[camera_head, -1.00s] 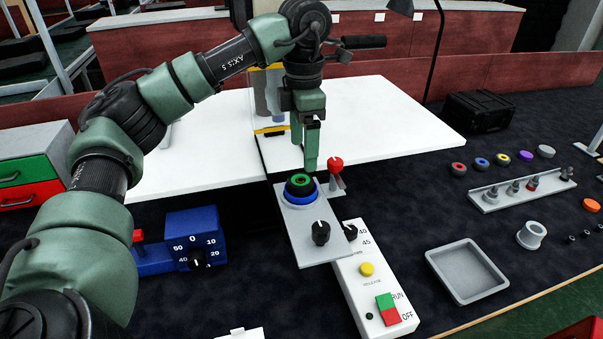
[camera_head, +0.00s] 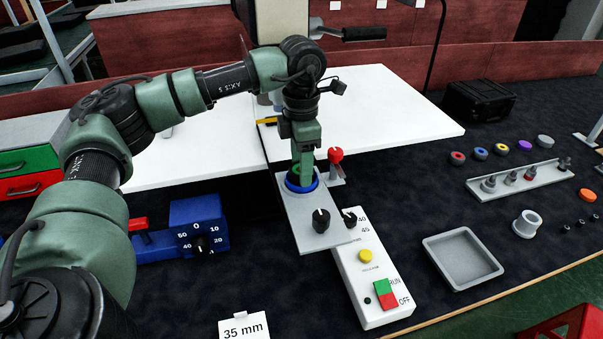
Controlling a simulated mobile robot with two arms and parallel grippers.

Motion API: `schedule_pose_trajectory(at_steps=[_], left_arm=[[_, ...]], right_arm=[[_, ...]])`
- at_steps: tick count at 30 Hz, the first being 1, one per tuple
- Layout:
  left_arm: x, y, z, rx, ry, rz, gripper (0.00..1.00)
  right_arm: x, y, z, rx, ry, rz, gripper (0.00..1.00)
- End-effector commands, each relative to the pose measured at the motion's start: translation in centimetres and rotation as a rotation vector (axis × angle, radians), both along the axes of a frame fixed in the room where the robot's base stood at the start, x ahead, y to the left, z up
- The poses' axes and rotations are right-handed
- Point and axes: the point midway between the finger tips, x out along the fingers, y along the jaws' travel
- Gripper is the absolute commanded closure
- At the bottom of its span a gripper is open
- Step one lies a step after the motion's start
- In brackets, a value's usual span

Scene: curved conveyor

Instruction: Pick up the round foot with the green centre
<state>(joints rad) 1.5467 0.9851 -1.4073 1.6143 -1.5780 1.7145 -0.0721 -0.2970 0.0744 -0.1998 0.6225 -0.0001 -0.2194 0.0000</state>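The round foot with the green centre (camera_head: 296,170) sits at the blue ring (camera_head: 290,186) on the far end of a grey metal plate. Only a bit of its green shows; the rest is hidden behind my gripper's fingers. My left gripper (camera_head: 305,180) points straight down, with its fingertips at the foot inside the ring. The fingers line up one behind the other from here, so I cannot tell whether they are closed on the foot. My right gripper is not in view.
A red-topped knob (camera_head: 335,155) stands close right of the gripper. A black knob (camera_head: 321,220) is on the plate. A white control box (camera_head: 368,275) lies in front. Coloured round feet (camera_head: 480,153) and a grey tray (camera_head: 466,258) are at right.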

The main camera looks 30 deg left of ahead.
Motion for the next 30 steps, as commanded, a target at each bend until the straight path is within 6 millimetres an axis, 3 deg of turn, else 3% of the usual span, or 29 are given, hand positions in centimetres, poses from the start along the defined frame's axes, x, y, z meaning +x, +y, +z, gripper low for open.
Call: schedule_pose_trajectory(at_steps=[1,3,11,17,23,29,30], left_arm=[[0.0,0.0,0.0,0.0,0.0,0.0,0.75],[0.0,0.0,0.0,0.0,0.0,0.0,0.89],[0.0,0.0,0.2,-0.001,-0.001,0.0,0.89],[0.1,0.0,1.6,0.0,-0.004,0.0,0.89],[0.1,-0.1,5.7,-0.002,-0.007,-0.001,0.89],[0.1,-0.1,11.8,-0.002,-0.006,-0.001,0.89],[0.1,-0.1,13.5,0.0,-0.008,0.0,0.89]], right_arm=[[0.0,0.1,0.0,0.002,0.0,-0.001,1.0],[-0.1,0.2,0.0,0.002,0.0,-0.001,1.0],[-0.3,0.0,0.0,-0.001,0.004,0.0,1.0],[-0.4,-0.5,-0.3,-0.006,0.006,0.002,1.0],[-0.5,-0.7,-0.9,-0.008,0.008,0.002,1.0],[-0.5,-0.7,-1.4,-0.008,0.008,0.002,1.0],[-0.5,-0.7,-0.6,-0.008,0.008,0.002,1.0]])
